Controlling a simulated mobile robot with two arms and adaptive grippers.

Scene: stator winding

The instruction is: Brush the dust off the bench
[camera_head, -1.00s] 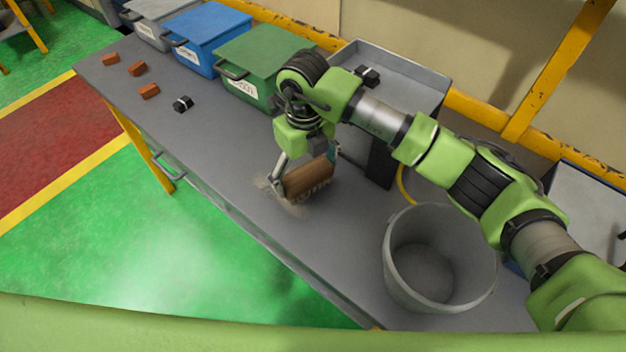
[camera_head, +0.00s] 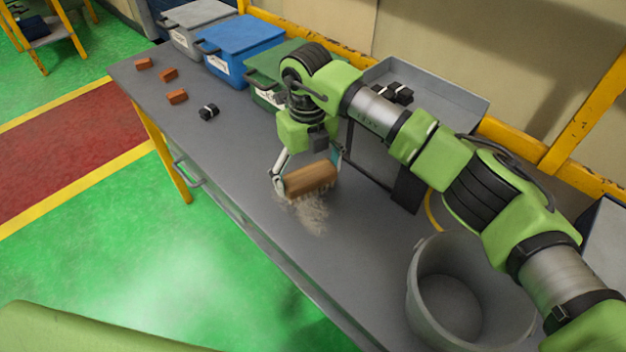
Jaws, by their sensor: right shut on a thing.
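The bench (camera_head: 235,165) is a long grey table running from the upper left to the lower right. My right gripper (camera_head: 308,178) is shut on a brush (camera_head: 312,180) with a brown wooden block and pale bristles facing down. The brush is at the bench top, near the middle of the bench. A patch of beige dust (camera_head: 313,213) lies on the bench just below and in front of the bristles. The brush and gripper hide part of the surface behind them. My left gripper is not in view.
A grey bucket (camera_head: 425,300) stands at the lower right of the bench. Grey, blue (camera_head: 245,45) and green lidded bins and a grey tray (camera_head: 470,105) line the back. Several small orange blocks (camera_head: 177,96) and a black part (camera_head: 208,112) lie at the far left.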

